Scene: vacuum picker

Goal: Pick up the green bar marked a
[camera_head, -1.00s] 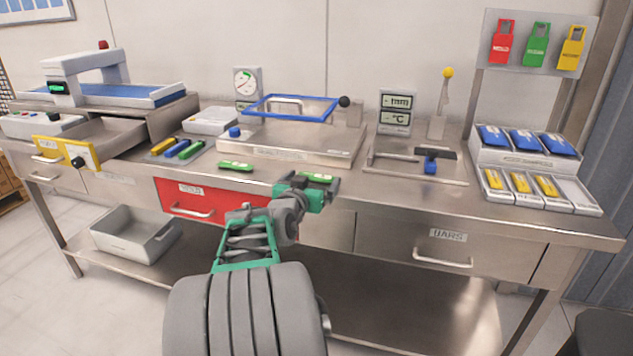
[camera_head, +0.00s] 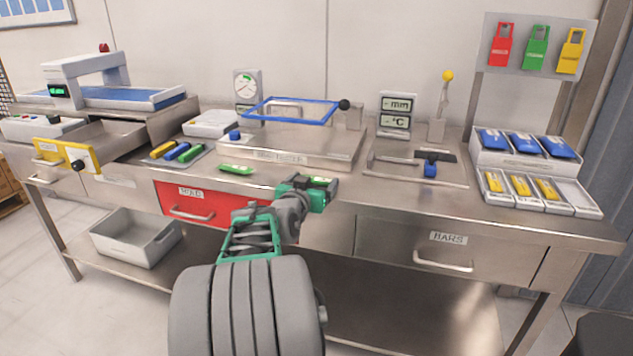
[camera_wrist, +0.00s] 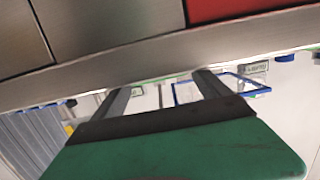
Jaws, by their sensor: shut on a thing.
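A green bar with a pale label (camera_head: 320,180) is between the fingers of my gripper (camera_head: 322,182), at the front edge of the steel bench. My gripper is shut on it. I cannot read its mark, and I cannot tell whether it is clear of the bench top. In the wrist view my two dark fingers (camera_wrist: 163,88) reach towards the bench edge, with a thin green strip (camera_wrist: 160,78) between their tips. A second green bar (camera_head: 236,169) lies on the bench to the left, apart from my gripper; its mark is too small to read.
A steel plate with a blue frame (camera_head: 290,109) stands behind my gripper. A grey tray (camera_head: 200,163) holds yellow, blue and green bars at left. The red drawer (camera_head: 188,207) and BARS drawer (camera_head: 440,252) are shut.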

